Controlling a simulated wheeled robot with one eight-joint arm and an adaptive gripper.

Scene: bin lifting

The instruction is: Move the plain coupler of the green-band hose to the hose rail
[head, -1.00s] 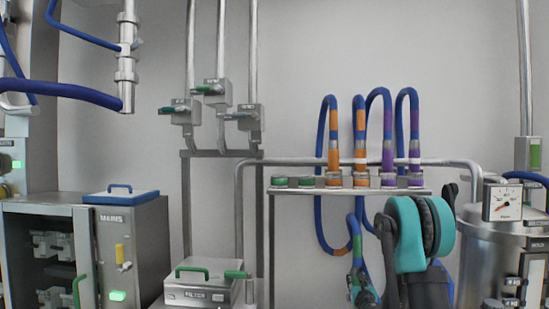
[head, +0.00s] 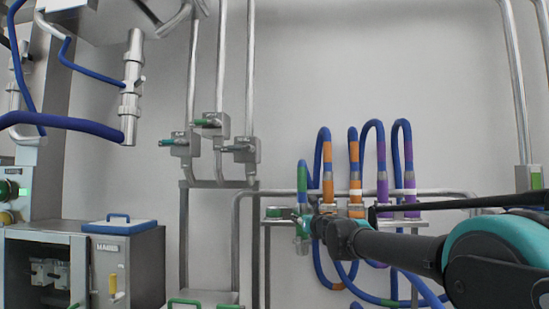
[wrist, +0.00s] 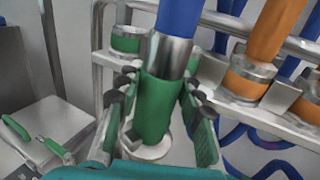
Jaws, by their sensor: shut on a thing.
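The green-band hose shows a green band (head: 303,196) in the head view, upright at the left end of the hose row. In the wrist view, my gripper (wrist: 158,115) is shut around the green sleeve (wrist: 157,105), with a metal collar and blue hose above it. My gripper also shows in the head view (head: 303,228). A round metal end (wrist: 148,149) shows below the sleeve; I cannot tell whether it sits on a rail port. The hose rail (wrist: 206,72) runs behind the fingers. A green-ringed port (wrist: 127,40) stands left of the held coupler.
Orange-banded hoses (head: 327,184) and purple-banded hoses (head: 382,185) stand on the rail close to the right. Blue hose loops hang below. A steel cabinet (head: 135,265) is at left. Green-handled valves (head: 211,123) are on the wall pipes.

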